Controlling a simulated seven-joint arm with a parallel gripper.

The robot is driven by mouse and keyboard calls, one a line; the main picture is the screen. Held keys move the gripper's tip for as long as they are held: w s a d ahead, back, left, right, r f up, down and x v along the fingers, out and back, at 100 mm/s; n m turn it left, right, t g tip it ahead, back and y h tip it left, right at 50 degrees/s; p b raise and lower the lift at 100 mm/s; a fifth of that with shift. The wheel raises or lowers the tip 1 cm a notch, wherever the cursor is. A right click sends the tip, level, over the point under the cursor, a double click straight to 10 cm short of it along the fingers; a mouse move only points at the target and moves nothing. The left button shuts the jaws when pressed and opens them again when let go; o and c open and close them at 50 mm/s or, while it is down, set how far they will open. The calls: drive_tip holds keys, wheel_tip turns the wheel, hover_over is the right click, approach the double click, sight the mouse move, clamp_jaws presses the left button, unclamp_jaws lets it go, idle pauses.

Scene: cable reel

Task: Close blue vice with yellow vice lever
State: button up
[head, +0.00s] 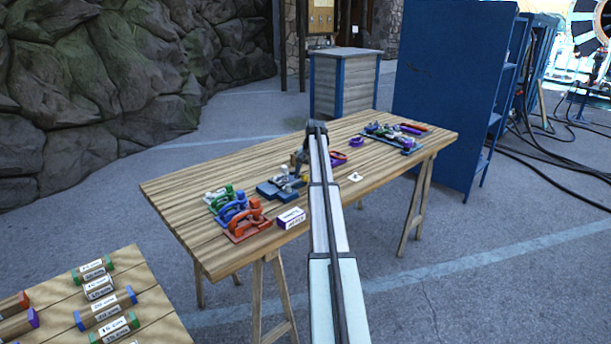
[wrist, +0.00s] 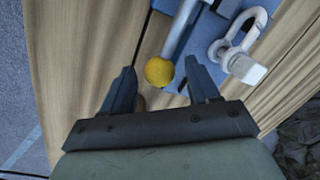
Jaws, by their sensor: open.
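The blue vice (head: 274,191) sits on the wooden table in the head view, just left of my arm's end. In the wrist view, part of its blue body (wrist: 205,32) shows at the top, with a grey lever bar (wrist: 182,28) ending in a round yellow knob (wrist: 159,71). My gripper (wrist: 160,80) is open, its two dark fingers apart on either side of the knob. I cannot tell whether either finger touches it. In the head view my gripper (head: 300,166) is small and partly hidden by my arm. The vice's jaw gap cannot be made out.
A pale shackle-like metal part (wrist: 238,50) stands beside the right finger. Green, blue and red (head: 248,220) clamp-like tools lie at the table's left, with a white-and-purple box (head: 291,217) nearby. More tools (head: 392,136) lie at the far right. Bare wood (head: 385,175) lies right of my arm.

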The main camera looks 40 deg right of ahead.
clamp_jaws()
idle(0.5)
